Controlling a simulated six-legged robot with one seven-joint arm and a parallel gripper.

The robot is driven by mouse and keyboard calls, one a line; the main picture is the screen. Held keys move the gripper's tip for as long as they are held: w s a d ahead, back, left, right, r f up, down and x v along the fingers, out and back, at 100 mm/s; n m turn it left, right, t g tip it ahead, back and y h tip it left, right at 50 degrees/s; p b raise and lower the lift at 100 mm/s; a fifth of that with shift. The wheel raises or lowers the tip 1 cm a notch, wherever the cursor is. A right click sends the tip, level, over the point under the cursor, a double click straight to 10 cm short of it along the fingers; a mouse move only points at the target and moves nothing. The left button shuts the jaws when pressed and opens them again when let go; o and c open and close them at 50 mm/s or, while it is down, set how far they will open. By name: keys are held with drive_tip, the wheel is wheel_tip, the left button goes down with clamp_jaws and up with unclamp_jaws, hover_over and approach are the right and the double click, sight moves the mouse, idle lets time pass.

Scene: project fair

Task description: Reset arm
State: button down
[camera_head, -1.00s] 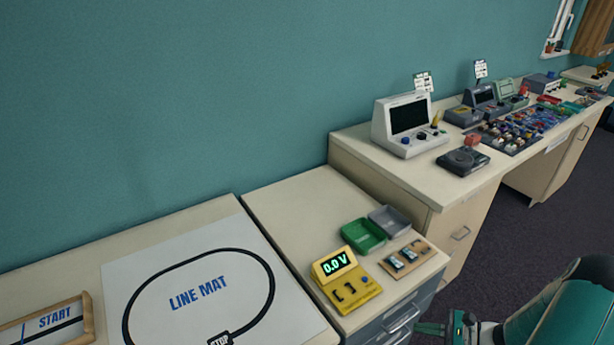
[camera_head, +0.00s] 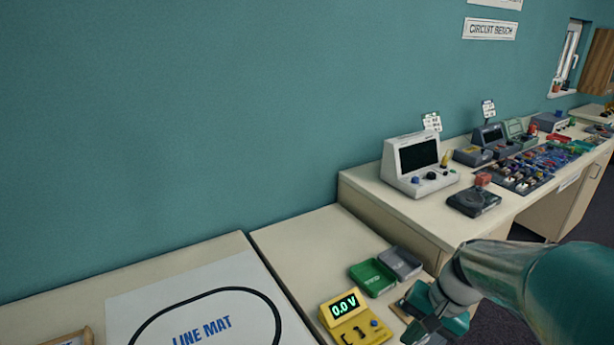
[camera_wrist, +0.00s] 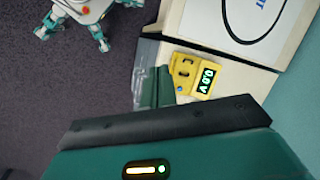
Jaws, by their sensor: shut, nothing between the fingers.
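My arm reaches in from the right of the head view, and my gripper (camera_head: 432,328) is in the air in front of the cabinet top, near the yellow meter. It is shut with nothing seen in it. The yellow meter (camera_head: 358,330) reads "0.0 V" and also shows in the wrist view (camera_wrist: 185,80). The arm hides part of the cabinet's right end.
Green (camera_head: 373,279) and grey (camera_head: 402,263) trays stand behind the meter. The line mat (camera_head: 180,290) lies on the left table. A white console (camera_head: 410,180) and a dark device (camera_head: 472,203) stand on the farther bench. The wrist view shows dark floor (camera_wrist: 60,90).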

drive_tip(key=s+a+r+n+t+h, duration=0.2)
drive_tip(key=s+r+n, duration=0.1)
drive_tip(key=s+r, duration=0.1)
drive_tip(key=s+a+r+n+t+h, duration=0.2)
drive_tip(key=s+r+n+t, duration=0.1)
drive_tip(key=s+r, duration=0.2)
drive_tip(key=shift+s+a+r, duration=0.2)
drive_tip(key=shift+a+r, duration=0.1)
drive_tip(key=shift+r, duration=0.65)
drive_tip(key=shift+a, duration=0.2)
